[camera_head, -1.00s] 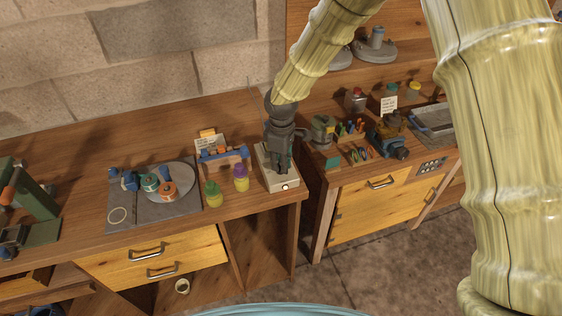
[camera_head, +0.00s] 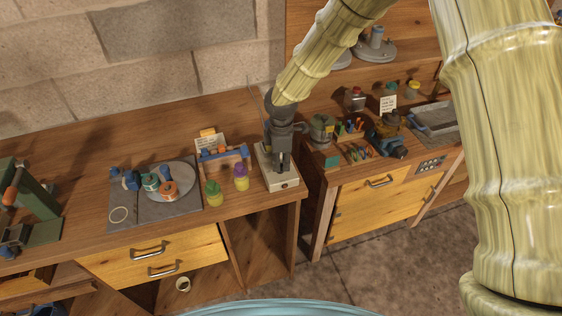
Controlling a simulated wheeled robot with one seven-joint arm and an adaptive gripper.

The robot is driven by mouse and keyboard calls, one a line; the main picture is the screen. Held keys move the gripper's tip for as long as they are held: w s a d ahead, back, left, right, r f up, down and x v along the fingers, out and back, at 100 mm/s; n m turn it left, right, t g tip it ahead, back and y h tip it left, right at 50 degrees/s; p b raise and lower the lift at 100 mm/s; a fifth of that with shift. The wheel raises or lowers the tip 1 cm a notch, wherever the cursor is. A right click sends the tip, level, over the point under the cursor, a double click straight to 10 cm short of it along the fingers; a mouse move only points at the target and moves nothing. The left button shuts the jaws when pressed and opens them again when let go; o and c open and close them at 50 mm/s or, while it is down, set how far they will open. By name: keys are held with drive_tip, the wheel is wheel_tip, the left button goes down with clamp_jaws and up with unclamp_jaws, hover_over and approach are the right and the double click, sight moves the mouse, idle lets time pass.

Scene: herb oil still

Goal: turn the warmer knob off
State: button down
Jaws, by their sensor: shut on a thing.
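The warmer (camera_head: 266,179) is a small cream-white box on the right end of the wooden bench. A small round spot (camera_head: 284,185) on its front face looks dark. My dark grey gripper (camera_head: 283,168) points down over the warmer's top, with its fingers close together at the top surface. The warmer knob is hidden by the fingers; the gripper is shut on it as far as the view lets me tell.
A green-capped jar (camera_head: 213,193) and a purple-capped jar (camera_head: 241,177) stand just left of the warmer. A blue rack (camera_head: 224,155) is behind them. A grey mat (camera_head: 185,209) with spools lies further left. A second bench (camera_head: 325,180) stands to the right across a narrow gap.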

sight(281, 164)
drive_tip(key=c, duration=1.5)
unclamp_jaws()
wheel_tip(281, 164, up, 12)
drive_tip(key=shift+r, duration=0.1)
